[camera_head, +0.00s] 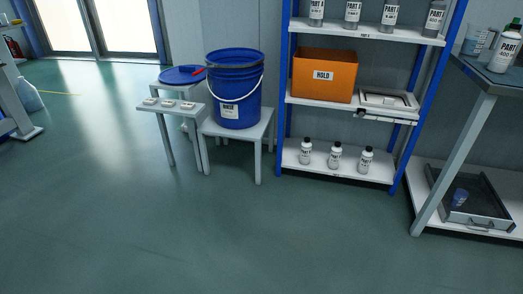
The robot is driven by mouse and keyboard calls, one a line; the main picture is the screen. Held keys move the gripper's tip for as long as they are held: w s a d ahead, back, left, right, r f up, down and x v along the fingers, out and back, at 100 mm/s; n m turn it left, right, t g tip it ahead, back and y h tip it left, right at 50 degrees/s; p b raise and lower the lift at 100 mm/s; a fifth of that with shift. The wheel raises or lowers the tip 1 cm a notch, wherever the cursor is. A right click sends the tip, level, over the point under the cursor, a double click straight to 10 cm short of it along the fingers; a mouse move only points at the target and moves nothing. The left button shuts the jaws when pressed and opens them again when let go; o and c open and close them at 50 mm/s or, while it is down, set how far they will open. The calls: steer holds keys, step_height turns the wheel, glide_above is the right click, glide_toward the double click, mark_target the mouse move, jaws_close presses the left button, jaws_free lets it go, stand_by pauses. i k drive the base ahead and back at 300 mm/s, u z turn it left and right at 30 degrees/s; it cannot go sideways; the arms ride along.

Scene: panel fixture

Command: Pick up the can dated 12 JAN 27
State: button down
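Several grey cans with white PART labels stand in a row on the top visible shelf, among them a left can (316,12), a second can (352,14), a third can (390,15) and a right can (434,20). Three smaller containers with dark caps stand on the bottom shelf: a left one (305,152), a middle one (335,156) and a right one (366,160). No date is readable on any of them, so I cannot tell which is dated 12 JAN 27. My gripper is not in view.
The blue-post rack (340,172) also holds an orange HOLD box (324,76) and a white tray (388,100). A blue bucket (236,90) stands on a stool to its left. A bench (487,82) with a labelled bottle (504,50) stands right. The floor (200,230) in front is clear.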

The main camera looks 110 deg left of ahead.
mark_target(336, 151)
steer(key=u, duration=2.85)
steer(key=i, duration=1.75)
steer(key=u, duration=0.75)
steer(key=i, duration=1.2)
steer(key=u, duration=0.75)
